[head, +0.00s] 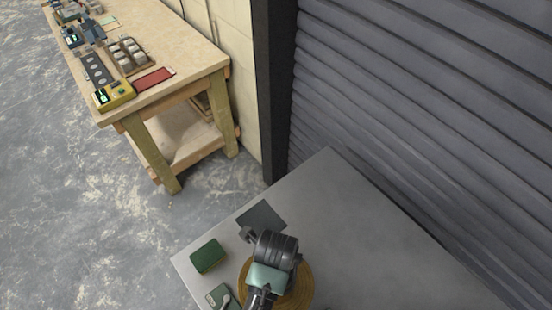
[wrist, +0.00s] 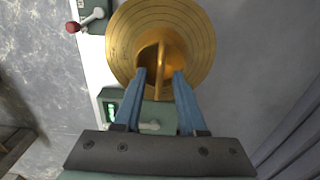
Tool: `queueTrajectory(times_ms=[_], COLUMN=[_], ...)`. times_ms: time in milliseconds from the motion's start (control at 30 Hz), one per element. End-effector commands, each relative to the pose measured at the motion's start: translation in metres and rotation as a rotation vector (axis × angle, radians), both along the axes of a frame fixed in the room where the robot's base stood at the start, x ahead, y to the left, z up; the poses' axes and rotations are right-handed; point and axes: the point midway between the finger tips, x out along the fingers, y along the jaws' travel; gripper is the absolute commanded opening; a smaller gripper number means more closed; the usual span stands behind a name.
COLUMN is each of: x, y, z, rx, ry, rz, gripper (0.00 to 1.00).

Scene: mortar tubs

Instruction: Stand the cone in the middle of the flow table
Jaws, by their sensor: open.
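The flow table's round brass top (wrist: 120,40), with concentric rings, fills the upper middle of the wrist view. In the head view its rim (head: 307,290) shows around my arm. The brass cone (wrist: 147,52) appears over the disc in the wrist view, near its middle. Its exact centring and its contact with the disc are hard to judge. A narrow upright brass strip, perhaps a handle, shows on its near side. My gripper (wrist: 160,72) is open, with its two blue fingers on either side of the strip, apart from each other. In the head view my wrist hides the cone.
On the grey bench (head: 350,215) lie a green box (head: 207,256) and a dark square plate (head: 262,217). A red-knobbed lever (wrist: 86,22) stands beside the disc. A wooden table (head: 180,70) with instruments is at upper left. A shutter (head: 430,100) borders the bench.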

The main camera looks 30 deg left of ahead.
Motion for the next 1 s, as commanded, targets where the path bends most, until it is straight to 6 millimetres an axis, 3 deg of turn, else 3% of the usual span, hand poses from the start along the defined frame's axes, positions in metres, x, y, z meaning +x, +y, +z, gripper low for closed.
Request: queueTrajectory(times_ms=[433,600,867,1000], x=[0.001,0.000,0.000,0.024], y=[0.000,0.000,0.000,-0.004], z=[0.092,0.104,0.105,0.116], rx=[0.000,0.000,0.000,0.006], ry=[-0.002,-0.001,-0.001,-0.089], rz=[0.001,0.001,0.002,0.070], gripper=[0.41,0.41,0.41,0.41])
